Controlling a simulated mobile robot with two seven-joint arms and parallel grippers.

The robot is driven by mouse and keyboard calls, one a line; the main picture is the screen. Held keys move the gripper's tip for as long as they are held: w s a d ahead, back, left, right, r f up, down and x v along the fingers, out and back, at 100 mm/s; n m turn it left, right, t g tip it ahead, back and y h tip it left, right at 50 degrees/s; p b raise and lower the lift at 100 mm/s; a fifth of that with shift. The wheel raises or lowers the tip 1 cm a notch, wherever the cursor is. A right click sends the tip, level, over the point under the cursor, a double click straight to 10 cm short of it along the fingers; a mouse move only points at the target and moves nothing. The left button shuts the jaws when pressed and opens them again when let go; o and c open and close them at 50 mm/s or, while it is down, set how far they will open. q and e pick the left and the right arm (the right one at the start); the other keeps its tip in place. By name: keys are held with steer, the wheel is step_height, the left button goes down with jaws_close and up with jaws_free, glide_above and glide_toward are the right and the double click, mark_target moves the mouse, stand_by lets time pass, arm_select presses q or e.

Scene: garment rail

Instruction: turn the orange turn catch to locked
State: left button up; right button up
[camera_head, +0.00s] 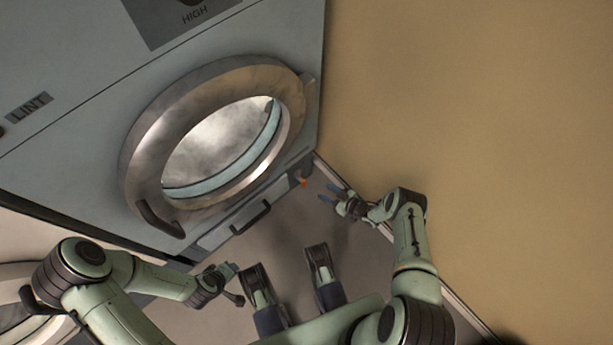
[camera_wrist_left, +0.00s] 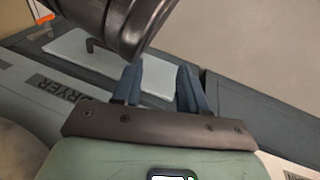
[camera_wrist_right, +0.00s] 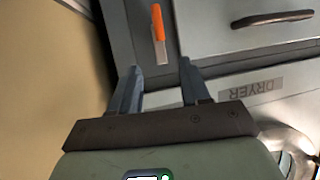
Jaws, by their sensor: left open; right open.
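The orange turn catch (camera_head: 303,182) is at the lower right corner of the dryer front in the head view, beside the lower panel. In the right wrist view the orange catch (camera_wrist_right: 158,22) sits beyond my open fingers on a pale plate (camera_wrist_right: 161,52), its long side roughly up and down in the picture. My right gripper (camera_head: 329,195) is open and empty, a short way right of the catch; its fingers (camera_wrist_right: 160,88) do not touch it. My left gripper (camera_head: 234,271) is open and empty, well left of the catch; its fingers also show in the left wrist view (camera_wrist_left: 158,82).
The dryer (camera_head: 85,145) has a round door (camera_head: 140,135) with a dark handle (camera_head: 158,220). A lower panel (camera_head: 225,230) has a dark handle, near the catch. A tan wall (camera_head: 480,120) stands close to my right arm. The grey floor (camera_head: 290,225) between the arms is clear.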

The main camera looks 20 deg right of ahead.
mark_target(304, 180)
arm_select(q)
steer(key=s+a+f+g+b, duration=0.1)
steer(key=s+f+g+b, duration=0.3)
steer(key=s, duration=0.7)
steer(key=shift+s+a+f+n+b, duration=0.4)
steer(key=shift+f+b, duration=0.55)
steer(key=shift+f, duration=1.2)
arm_select(e)
steer(key=shift+x, duration=6.7)
steer(key=shift+w+r, duration=0.1)
jaws_close()
arm_select(q)
steer(key=shift+w, duration=0.15)
